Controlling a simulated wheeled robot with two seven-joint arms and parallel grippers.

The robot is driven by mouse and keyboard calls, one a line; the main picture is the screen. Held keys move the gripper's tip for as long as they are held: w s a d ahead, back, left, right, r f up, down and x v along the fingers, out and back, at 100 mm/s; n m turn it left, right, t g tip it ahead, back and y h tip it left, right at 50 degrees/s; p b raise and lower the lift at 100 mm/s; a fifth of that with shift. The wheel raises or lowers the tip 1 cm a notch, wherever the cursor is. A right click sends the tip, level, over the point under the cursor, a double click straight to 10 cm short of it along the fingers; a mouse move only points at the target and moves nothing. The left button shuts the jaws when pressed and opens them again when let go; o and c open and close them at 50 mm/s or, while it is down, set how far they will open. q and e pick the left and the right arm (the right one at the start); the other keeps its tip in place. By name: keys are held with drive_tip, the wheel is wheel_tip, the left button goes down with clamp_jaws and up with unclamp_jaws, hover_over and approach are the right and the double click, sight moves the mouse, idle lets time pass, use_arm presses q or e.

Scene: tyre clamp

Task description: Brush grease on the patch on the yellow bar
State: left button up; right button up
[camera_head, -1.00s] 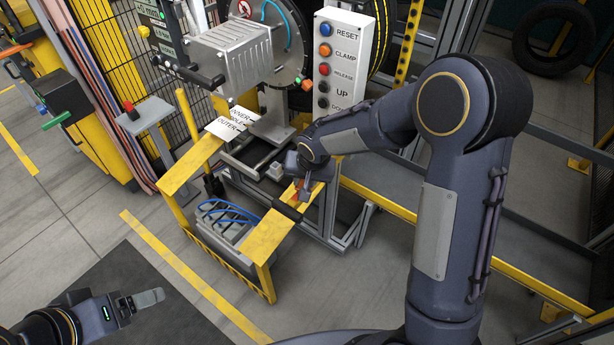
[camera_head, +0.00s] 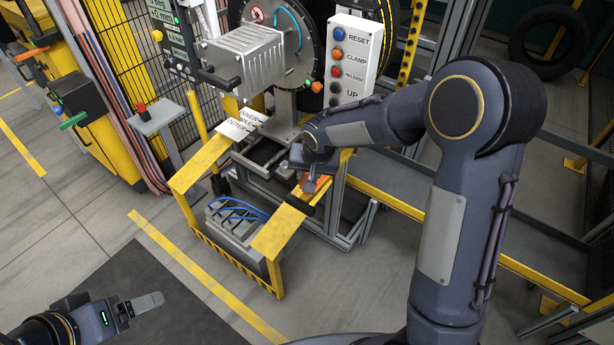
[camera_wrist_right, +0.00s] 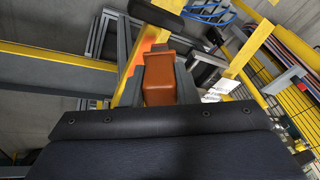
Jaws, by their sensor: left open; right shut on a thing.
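The yellow bar (camera_head: 277,234) is the right-hand arm of a yellow frame in front of the machine. My right gripper (camera_head: 310,182) is low over its far end, shut on an orange-brown block-shaped thing (camera_wrist_right: 160,80), which looks like the brush's handle. Orange also shows at the fingers in the head view (camera_head: 318,186). A black rounded part (camera_head: 299,206) lies across the bar just in front of the fingers; I cannot tell whether it touches the bar. The grease patch cannot be made out. My left gripper (camera_head: 150,302) is open and empty at the lower left, over a dark mat.
A button panel (camera_head: 353,62) and a grey motor housing (camera_head: 246,57) stand behind the bar. A grey crate (camera_head: 232,226) with blue hoses sits inside the yellow frame. Metal rails lie right of my right gripper.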

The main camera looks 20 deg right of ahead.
drive_tip(key=shift+r+p, duration=1.05)
drive_tip(key=shift+r, duration=0.8)
drive_tip(key=shift+f, duration=0.15)
